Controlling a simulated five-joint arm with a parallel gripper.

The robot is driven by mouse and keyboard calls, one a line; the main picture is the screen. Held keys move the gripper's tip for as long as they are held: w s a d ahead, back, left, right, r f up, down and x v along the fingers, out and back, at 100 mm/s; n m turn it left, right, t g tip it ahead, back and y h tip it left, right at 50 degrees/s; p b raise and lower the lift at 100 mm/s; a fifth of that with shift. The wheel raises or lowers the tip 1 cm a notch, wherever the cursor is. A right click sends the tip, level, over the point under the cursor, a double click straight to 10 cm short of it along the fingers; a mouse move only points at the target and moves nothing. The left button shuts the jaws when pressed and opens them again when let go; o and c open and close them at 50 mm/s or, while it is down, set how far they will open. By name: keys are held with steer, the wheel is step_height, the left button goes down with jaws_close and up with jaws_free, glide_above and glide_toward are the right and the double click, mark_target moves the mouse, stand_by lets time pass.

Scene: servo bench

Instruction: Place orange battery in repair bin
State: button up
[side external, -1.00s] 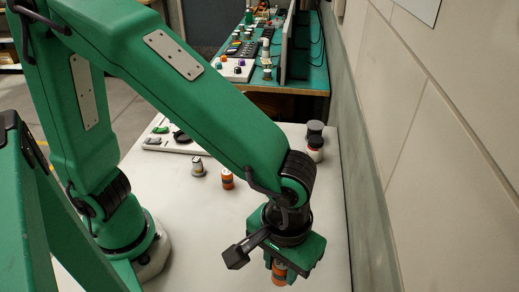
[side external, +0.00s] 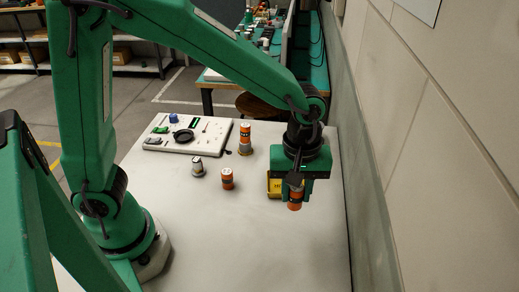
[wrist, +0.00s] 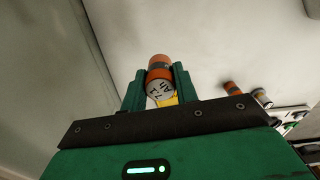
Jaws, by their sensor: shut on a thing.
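My gripper (side external: 294,186) is shut on an orange battery (side external: 295,201) with a dark band, held roughly upright. In the wrist view the battery (wrist: 159,68) sits between the two green fingers, its marked pale end towards the camera. A bit of yellow (wrist: 168,102) also shows below the battery in the wrist view. I cannot tell whether the battery is over the bin or in front of it.
A short orange cylinder (side external: 227,179) and a small pale-topped piece (side external: 198,167) stand left of my gripper. The front of the white table (side external: 230,250) is clear.

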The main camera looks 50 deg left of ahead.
steer(key=shift+w+a+r+n, duration=0.1)
steer(key=shift+w+a+n, duration=0.5)
steer(key=shift+a, duration=0.4)
steer(key=shift+w+a+n, duration=0.5)
steer(key=shift+w+a, duration=0.2)
steer(key=shift+a, duration=0.3)
steer(key=w+a+f, duration=0.2)
steer(key=a, duration=0.1)
steer(key=w+a+f, duration=0.2)
steer(key=a, duration=0.1)
steer(key=w+a+f, duration=0.3)
steer(key=shift+a, duration=0.15)
steer(key=shift+f, duration=2.05)
steer(key=shift+f, duration=0.15)
steer(key=o, duration=1)
steer(key=shift+o, duration=0.2)
